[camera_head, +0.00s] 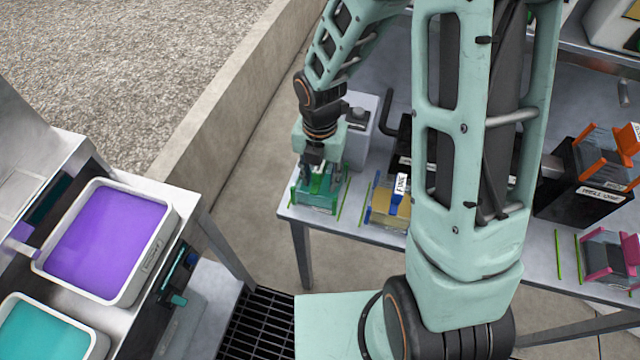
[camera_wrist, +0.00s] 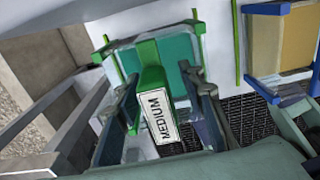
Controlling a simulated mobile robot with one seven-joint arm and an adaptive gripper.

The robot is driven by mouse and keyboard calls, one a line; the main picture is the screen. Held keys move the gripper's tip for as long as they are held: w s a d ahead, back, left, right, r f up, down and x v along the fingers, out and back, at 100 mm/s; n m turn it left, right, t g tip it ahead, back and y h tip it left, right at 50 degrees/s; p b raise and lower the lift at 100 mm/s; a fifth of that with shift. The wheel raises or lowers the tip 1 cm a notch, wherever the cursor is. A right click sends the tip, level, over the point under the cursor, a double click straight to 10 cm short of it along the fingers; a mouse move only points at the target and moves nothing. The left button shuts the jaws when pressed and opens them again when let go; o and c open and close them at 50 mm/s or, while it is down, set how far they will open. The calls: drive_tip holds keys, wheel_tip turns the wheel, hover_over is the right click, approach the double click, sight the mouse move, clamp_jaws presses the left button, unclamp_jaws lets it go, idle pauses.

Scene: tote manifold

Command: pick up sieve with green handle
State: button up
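The sieve with the green handle (camera_head: 318,196) sits at the left end of the grey table in the head view. In the wrist view, its green handle (camera_wrist: 151,75) carries a white label reading MEDIUM, with a teal-green screen behind it. My gripper (camera_head: 315,160) is directly above this sieve, pointing down. In the wrist view, the fingers of my gripper (camera_wrist: 161,92) are spread, one on each side of the handle and label. I see no clear contact between fingers and handle. The head view is too small to show the fingertips clearly.
A tan sieve with a blue handle (camera_head: 388,205), labelled FINE, stands to the right. Sieves with orange (camera_head: 592,155) and pink (camera_head: 606,252) handles are farther right. A tub of purple material (camera_head: 165,222) and a teal one (camera_head: 95,345) stand at left. My arm hides the table's middle.

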clamp_jaws()
drive_tip(key=shift+r, duration=0.1)
idle(0.7)
